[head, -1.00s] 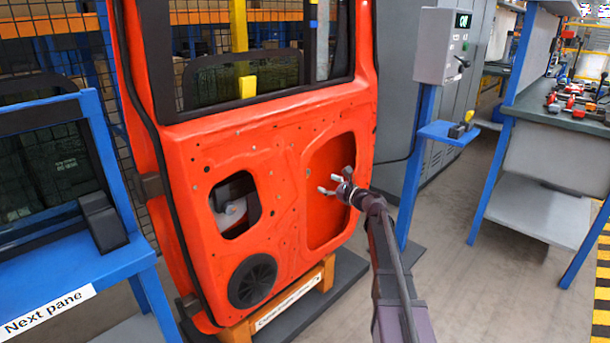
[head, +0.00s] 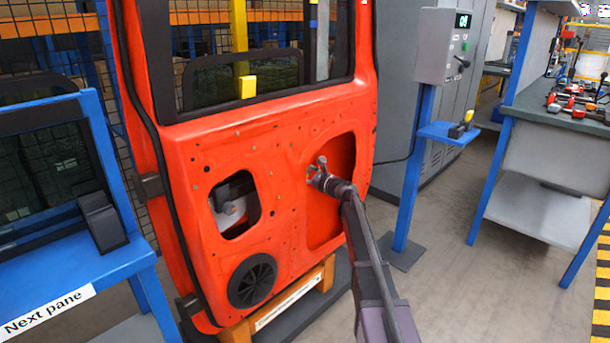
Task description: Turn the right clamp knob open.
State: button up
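The orange-red door (head: 285,130) stands upright on a wooden stand. My gripper (head: 316,168) is at the left edge of the door's large right-hand recess (head: 325,225), close to the panel. Its fingers are small and partly overlap, so I cannot tell how far apart they are or whether they touch anything. I cannot make out the right clamp knob; my gripper and wrist cover part of that area. A pale part (head: 229,208) shows inside the left opening of the door; I cannot tell what it is.
A yellow block (head: 247,86) sits at the window's lower edge. A blue rack with a dark pane (head: 50,165) stands left. A control box (head: 444,47) on a blue post (head: 412,180) stands right, beside a workbench (head: 560,115). The floor between post and bench is clear.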

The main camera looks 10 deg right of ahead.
jog(key=c, duration=1.1)
jog(key=shift+a, duration=0.15)
jog(key=shift+c, duration=0.2)
